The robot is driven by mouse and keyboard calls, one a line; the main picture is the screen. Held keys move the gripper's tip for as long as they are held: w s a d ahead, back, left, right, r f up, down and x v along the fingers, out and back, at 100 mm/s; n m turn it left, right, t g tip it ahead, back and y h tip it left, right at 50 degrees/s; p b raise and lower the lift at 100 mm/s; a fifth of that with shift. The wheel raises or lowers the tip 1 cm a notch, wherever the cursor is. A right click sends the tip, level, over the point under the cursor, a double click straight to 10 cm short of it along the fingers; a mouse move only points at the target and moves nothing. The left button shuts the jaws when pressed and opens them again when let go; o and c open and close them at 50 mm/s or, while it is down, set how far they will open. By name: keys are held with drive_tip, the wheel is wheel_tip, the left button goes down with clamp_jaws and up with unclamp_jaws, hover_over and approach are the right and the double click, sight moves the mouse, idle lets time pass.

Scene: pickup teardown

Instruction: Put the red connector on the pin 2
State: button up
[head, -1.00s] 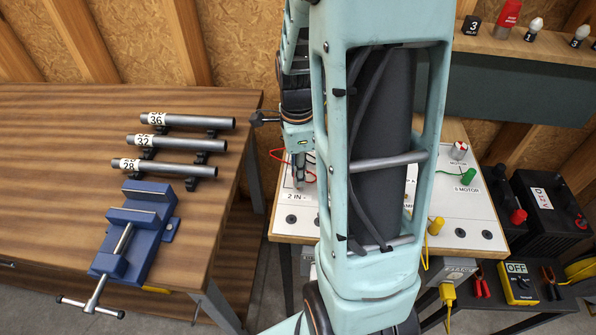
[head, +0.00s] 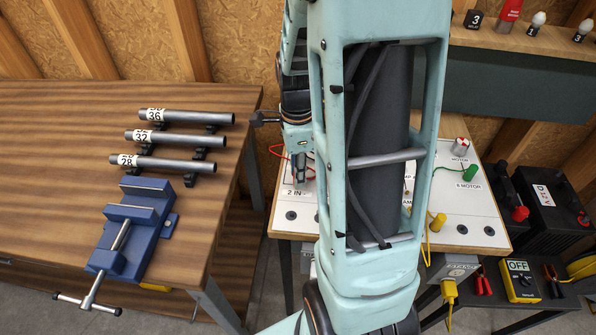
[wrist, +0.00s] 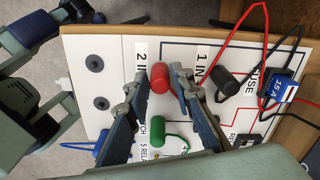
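The red connector (wrist: 160,79) shows in the wrist view as a short red cylinder beside the "2 IN" label. My gripper (wrist: 160,73) has one fingertip against each side of it and looks shut on it. Its lower end is hard to judge, so I cannot tell whether it sits on a pin. The "2 IN" label (wrist: 141,62) lies just left of it, partly covered by a finger. In the head view my gripper (head: 299,180) is small, over the board near "2 IN", largely beside my arm, and the connector is hidden.
The white board (wrist: 115,55) carries a black connector (wrist: 228,84), a green connector (wrist: 153,139), a blue fuse (wrist: 277,92) and bare black sockets (wrist: 95,63). A red wire (wrist: 264,30) loops at the upper right. A workbench (head: 60,190) with a blue vise (head: 128,235) stands left.

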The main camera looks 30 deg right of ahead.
drive_tip(key=shift+o, duration=1.3)
drive_tip(key=shift+r, duration=0.1)
